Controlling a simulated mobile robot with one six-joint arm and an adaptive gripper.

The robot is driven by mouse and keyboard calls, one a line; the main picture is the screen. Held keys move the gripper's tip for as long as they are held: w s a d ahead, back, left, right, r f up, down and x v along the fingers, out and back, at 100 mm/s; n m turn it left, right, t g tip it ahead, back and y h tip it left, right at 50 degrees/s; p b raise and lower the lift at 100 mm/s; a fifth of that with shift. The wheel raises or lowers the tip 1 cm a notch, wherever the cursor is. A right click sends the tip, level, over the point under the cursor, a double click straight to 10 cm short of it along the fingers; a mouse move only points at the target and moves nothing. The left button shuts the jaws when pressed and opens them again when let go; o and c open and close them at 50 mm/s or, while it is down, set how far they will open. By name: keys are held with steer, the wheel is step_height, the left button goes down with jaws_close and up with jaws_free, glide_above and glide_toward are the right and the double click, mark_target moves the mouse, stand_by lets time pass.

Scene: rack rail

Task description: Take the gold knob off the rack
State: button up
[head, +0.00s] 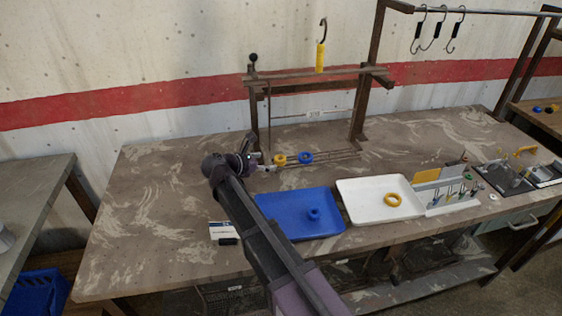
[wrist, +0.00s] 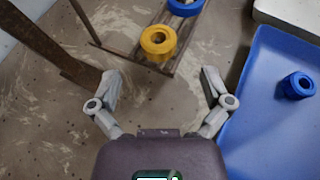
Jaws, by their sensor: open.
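The gold knob (head: 279,160) is a thick yellow ring on the rack's low rails (head: 325,157), nearest the rack's left end. In the wrist view the gold knob (wrist: 158,42) lies ahead of my fingers, its hole showing. My gripper (wrist: 160,82) is open and empty, with its fingers spread wide and the knob beyond the tips, apart from them. In the head view my gripper (head: 262,168) is just left of the knob. A blue knob (head: 306,157) is on the rails to the right of the gold one, and it also shows in the wrist view (wrist: 185,5).
A blue tray (head: 275,207) holds a blue ring (head: 314,213). A white tray (head: 355,187) holds a yellow ring (head: 393,199). The rack's brown posts (head: 360,115) stand behind; one post (wrist: 45,42) is close to my left finger. The table's left part is clear.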

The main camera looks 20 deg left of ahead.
mark_target(275, 161)
steer(key=shift+b+x, duration=0.95)
steer(key=shift+x, duration=1.1)
steer(key=shift+w+d+f, duration=0.15)
steer(key=shift+w+f, duration=0.15)
steer(key=shift+w, duration=0.2)
steer(key=shift+c, duration=0.2)
steer(key=c, duration=1.2)
